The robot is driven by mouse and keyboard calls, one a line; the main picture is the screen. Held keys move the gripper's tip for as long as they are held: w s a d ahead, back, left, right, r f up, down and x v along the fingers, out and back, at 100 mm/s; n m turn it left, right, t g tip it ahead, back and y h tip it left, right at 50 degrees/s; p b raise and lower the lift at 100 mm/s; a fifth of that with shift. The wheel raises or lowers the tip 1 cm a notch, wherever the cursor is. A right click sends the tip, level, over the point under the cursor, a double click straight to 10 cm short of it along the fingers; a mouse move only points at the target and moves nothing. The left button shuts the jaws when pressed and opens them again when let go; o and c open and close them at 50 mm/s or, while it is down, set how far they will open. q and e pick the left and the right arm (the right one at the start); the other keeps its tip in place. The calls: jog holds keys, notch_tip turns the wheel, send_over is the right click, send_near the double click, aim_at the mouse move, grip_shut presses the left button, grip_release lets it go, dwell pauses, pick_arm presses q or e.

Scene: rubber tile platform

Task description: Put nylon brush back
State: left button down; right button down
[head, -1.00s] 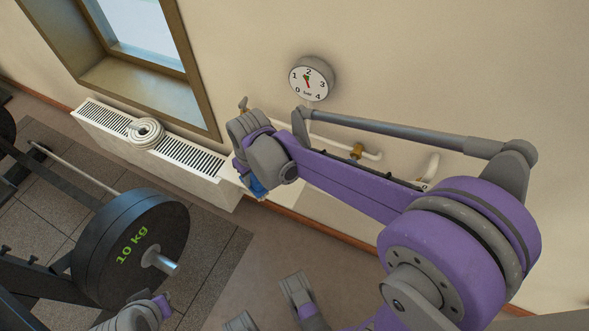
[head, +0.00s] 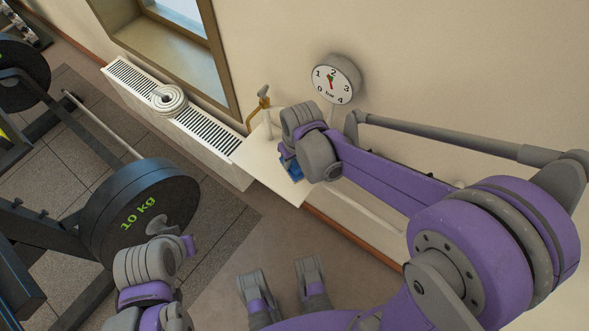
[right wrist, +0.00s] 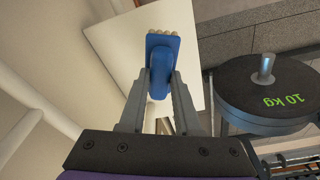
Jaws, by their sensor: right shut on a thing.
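The nylon brush (right wrist: 160,66) has a blue body and pale bristle tufts at its far end. My right gripper (right wrist: 159,88) is shut on it, with one grey finger on each side. In the head view only a blue bit of the brush (head: 292,170) shows beneath my right wrist, which hides most of the gripper. The brush is over or in front of a white shelf-like panel (head: 267,160) by the wall; I cannot tell whether they touch. The panel also shows behind the brush in the right wrist view (right wrist: 115,42). My left gripper's fingers do not show.
A white radiator (head: 195,125) with a coiled rope-like roll (head: 168,99) stands under the window. A brass tap-like fitting (head: 258,105) rises behind the panel. A round gauge (head: 335,78) hangs on the wall. A 10 kg barbell plate (head: 140,205) on a rack stands at left.

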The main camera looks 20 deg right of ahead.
aim_at(293, 169)
jog(key=shift+f+b, duration=0.6)
jog(key=shift+f, duration=2.1)
jog(key=shift+f, duration=0.2)
jog(key=c, duration=0.6)
grip_release()
jog(key=shift+r, duration=0.15)
